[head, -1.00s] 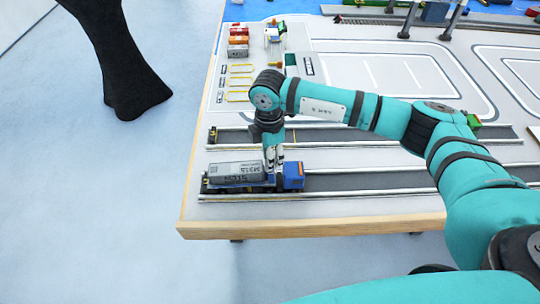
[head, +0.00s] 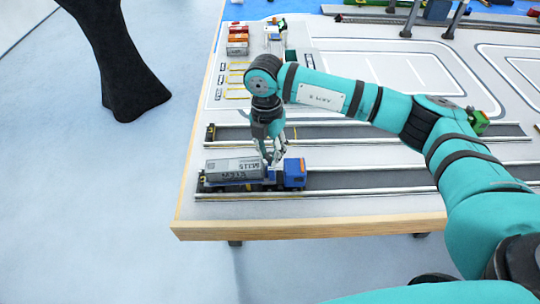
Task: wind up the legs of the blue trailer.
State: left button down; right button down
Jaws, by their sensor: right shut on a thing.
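The blue trailer (head: 222,185) stands in the near lane at the table's left front, carrying a grey container (head: 234,168). A blue truck cab (head: 294,172) is at its right end. My right gripper (head: 271,162) comes down from above at the trailer's front end, just behind the cab. It is shut on a small part there; the fingers hide what it is. The trailer's legs and their crank are too small or hidden to make out. My left gripper is out of view.
Another lane (head: 350,134) runs behind the trailer's lane. Coloured small containers (head: 237,38) stand at the far left of the table. A small green vehicle (head: 479,122) is at the right. The wooden front edge (head: 300,229) lies close to the trailer.

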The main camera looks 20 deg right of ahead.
jog(key=n+b, duration=0.4)
jog(key=n, duration=0.2)
jog(key=shift+f+n, duration=0.15)
jog(key=shift+n, duration=0.15)
jog(key=shift+a+n+h+b, duration=0.1)
jog(key=shift+n+h+b, duration=0.2)
jog(key=shift+n+b, duration=1.5)
jog(key=shift+n+p, duration=0.5)
jog(key=shift+n, duration=0.1)
jog(key=c, duration=1.1)
grip_release()
jog(key=shift+r, duration=0.4)
jog(key=r, duration=0.7)
jog(key=w+a+r, duration=0.1)
jog(key=r, duration=0.3)
jog(key=shift+w+r, duration=0.1)
jog(key=shift+r, duration=0.1)
